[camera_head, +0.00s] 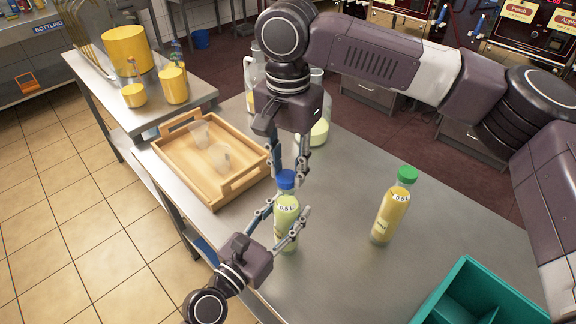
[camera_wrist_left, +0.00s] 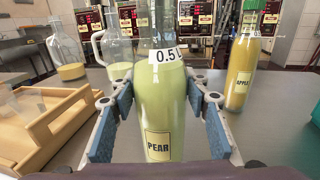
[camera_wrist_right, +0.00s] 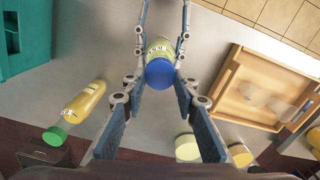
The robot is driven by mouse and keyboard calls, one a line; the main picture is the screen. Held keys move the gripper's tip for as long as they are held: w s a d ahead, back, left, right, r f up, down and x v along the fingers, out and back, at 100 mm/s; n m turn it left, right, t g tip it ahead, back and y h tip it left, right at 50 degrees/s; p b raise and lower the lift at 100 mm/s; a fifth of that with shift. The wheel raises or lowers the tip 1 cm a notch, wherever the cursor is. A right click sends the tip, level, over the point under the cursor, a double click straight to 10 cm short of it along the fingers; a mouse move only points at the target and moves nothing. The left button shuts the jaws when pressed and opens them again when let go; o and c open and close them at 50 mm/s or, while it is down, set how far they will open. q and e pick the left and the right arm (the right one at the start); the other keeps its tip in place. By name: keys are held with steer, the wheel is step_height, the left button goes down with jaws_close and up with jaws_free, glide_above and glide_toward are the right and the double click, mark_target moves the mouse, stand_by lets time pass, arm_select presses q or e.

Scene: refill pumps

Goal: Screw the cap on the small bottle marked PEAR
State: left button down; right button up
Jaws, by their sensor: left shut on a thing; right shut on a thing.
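The PEAR bottle (camera_wrist_left: 162,105) holds pale green liquid and stands upright on the steel table. My left gripper (camera_head: 280,226) is shut around its body from the near side. The label PEAR shows in the left wrist view. A blue cap (camera_head: 286,179) is at the top of the bottle, and it also shows in the right wrist view (camera_wrist_right: 160,72). My right gripper (camera_head: 294,174) comes from above and is shut on the blue cap. How tightly the cap sits on the neck cannot be seen.
An APPLE bottle (camera_head: 391,210) with a green cap stands to the right. A wooden tray (camera_head: 236,188) with clear cups is at the left. Clear jugs (camera_head: 318,130) stand behind. A teal crate (camera_head: 437,300) is at the front right.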

steer(key=shift+f, duration=0.5)
steer(key=m, duration=0.6)
steer(key=shift+s+m, duration=0.15)
steer(key=shift+m, duration=0.25)
steer(key=m, duration=0.6)
steer(key=shift+s+d, duration=0.1)
steer(key=o, duration=0.7)
